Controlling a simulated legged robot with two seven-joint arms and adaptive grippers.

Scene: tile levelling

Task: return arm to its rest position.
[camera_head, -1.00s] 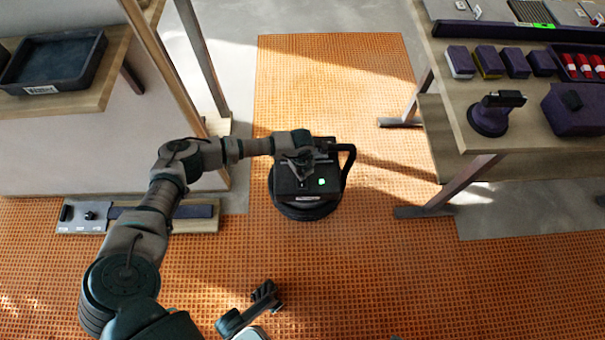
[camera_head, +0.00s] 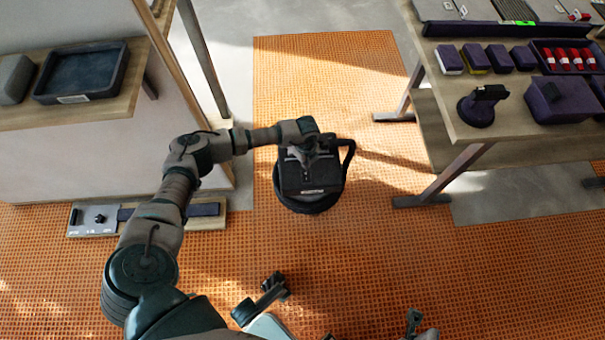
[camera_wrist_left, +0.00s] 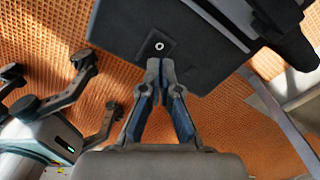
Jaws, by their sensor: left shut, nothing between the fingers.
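My left gripper (camera_head: 308,156) is shut and empty, above the back part of a black machine (camera_head: 310,181) standing on the orange tiled floor. The machine has a round dark base and a black loop handle at its right. In the left wrist view my shut fingertips (camera_wrist_left: 160,66) are just beside a small round silver button on the dark top of the machine (camera_wrist_left: 195,50). I cannot tell whether they touch it. My left arm reaches in from the lower left, bent at the elbow. My right gripper does not show clearly.
A wooden bench at left holds a dark tray (camera_head: 82,72) and a grey block (camera_head: 15,78). A table at right carries purple sponges (camera_head: 474,58), a purple box (camera_head: 562,100) and a suction-cup tool (camera_head: 481,106). A grey-and-wood board (camera_head: 100,219) lies on the floor. Open tiled floor surrounds the machine.

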